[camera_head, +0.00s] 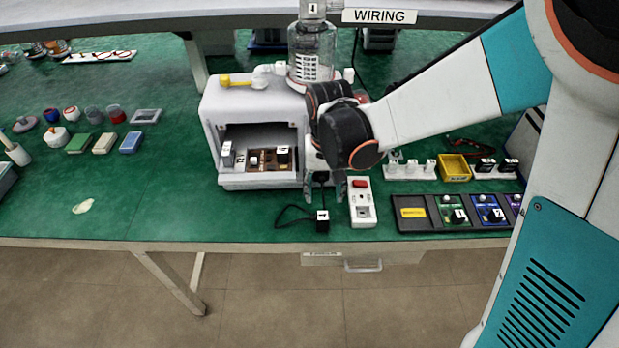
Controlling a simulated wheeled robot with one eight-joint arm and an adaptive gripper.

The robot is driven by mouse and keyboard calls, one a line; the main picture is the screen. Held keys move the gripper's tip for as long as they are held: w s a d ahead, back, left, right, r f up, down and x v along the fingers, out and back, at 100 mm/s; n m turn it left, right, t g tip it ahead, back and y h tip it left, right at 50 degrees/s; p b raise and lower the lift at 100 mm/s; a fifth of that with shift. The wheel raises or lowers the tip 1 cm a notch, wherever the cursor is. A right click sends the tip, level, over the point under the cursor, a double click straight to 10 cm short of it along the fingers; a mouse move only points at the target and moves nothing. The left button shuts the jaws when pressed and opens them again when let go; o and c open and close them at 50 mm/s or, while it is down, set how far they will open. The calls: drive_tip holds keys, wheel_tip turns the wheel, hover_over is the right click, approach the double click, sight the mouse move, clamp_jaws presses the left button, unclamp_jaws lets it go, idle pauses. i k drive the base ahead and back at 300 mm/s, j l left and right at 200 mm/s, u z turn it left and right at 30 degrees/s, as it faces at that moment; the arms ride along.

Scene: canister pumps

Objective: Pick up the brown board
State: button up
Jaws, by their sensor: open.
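The brown board (265,166) lies inside the open front bay of the white pump housing (213,103). Small dark and white parts sit on or beside the board, too small to tell apart. My gripper (325,186) hangs at the right edge of the housing, to the right of the board and apart from it. It points down over the bench. Its fingers are partly hidden by my wrist and look open and empty.
A clear canister (311,55) stands on the housing. Dark modules (411,212) and a yellow tray (453,168) are at right.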

sight(269, 156)
drive_tip(key=k+j, duration=0.5)
drive_tip(key=j, duration=0.15)
drive_tip(key=k+j, duration=0.45)
drive_tip(key=j, duration=0.2)
drive_tip(key=j+z, duration=0.05)
